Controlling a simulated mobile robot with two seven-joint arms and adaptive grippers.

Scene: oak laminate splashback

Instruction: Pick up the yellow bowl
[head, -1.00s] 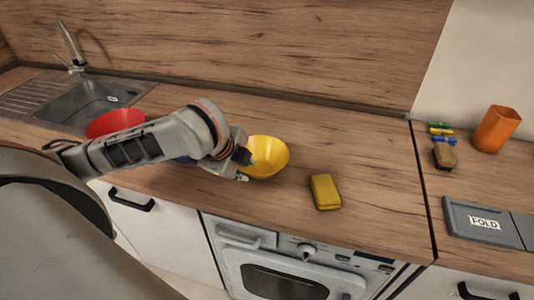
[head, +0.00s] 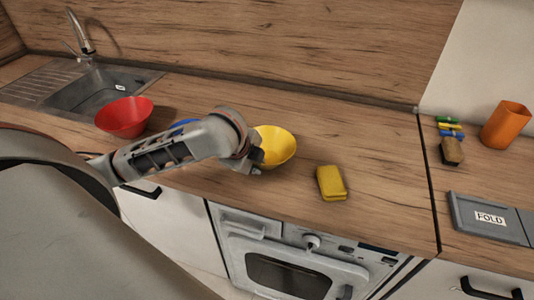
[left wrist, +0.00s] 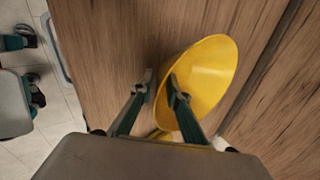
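The yellow bowl (head: 276,146) stands on the wooden counter left of the sponge. My left gripper (head: 256,168) is at its near left side in the head view and covers part of it. In the left wrist view the bowl (left wrist: 208,75) fills the middle right. The left gripper (left wrist: 160,80) has one finger over the bowl's inside and the other outside the rim. A narrow gap with wood showing lies between the outer fingertip and the rim. I see no clear contact or lift. My right gripper is not in view.
A red bowl (head: 124,117) stands near the sink (head: 90,92), with a blue item (head: 184,122) partly hidden behind my arm. A yellow sponge (head: 331,183) lies right of the bowl. An orange cup (head: 505,125), a brown block (head: 452,151) and a grey "FOLD" panel (head: 470,225) are farther right.

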